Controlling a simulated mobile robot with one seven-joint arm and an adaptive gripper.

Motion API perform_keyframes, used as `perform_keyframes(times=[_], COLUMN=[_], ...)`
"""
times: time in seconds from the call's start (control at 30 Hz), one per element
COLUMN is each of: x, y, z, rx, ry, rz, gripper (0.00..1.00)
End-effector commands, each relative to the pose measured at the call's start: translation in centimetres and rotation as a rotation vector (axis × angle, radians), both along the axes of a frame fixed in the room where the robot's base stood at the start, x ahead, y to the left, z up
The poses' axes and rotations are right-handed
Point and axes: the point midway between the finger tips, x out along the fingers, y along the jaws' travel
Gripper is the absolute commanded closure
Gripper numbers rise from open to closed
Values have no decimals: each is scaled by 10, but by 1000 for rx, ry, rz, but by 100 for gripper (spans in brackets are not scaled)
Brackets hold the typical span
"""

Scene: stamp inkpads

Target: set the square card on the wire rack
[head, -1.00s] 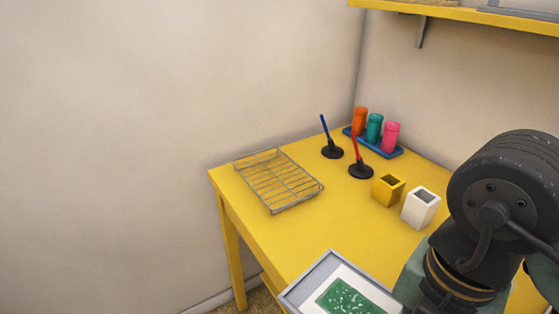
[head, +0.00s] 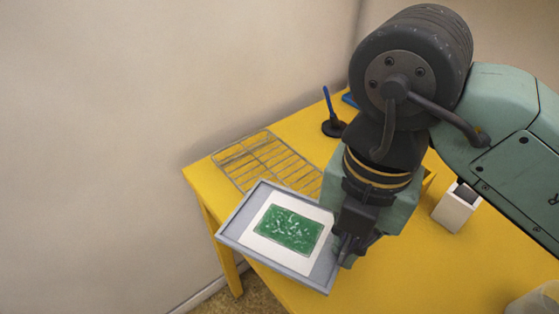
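The square card (head: 262,252) is white with a speckled green rectangle on it, and it lies face up on a shallow grey tray (head: 232,228). My gripper (head: 345,250) holds the tray at its right edge, and its fingertips are partly hidden by the tray and wrist. The tray is in the air over the table's front left edge, slightly tilted in the picture. The wire rack (head: 250,155) lies flat on the table behind the tray. The tray and my arm hide its near and right parts. The visible wires are bare.
The yellow table (head: 400,275) has free room at the front. A white square cup (head: 455,212) stands to the right of my wrist. A blue-handled stamp (head: 332,122) stands behind the rack. My arm hides much of the table's back right. A pale translucent object (head: 540,302) shows bottom right.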

Motion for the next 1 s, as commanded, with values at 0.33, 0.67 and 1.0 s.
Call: perform_keyframes(times=[0.33, 0.67, 1.0], x=[89, 137, 150], y=[4, 4, 4], z=[-5, -12, -45], rx=[3, 1, 2], ry=[3, 1, 1], rz=[3, 1, 1], gripper=[100, 100, 100])
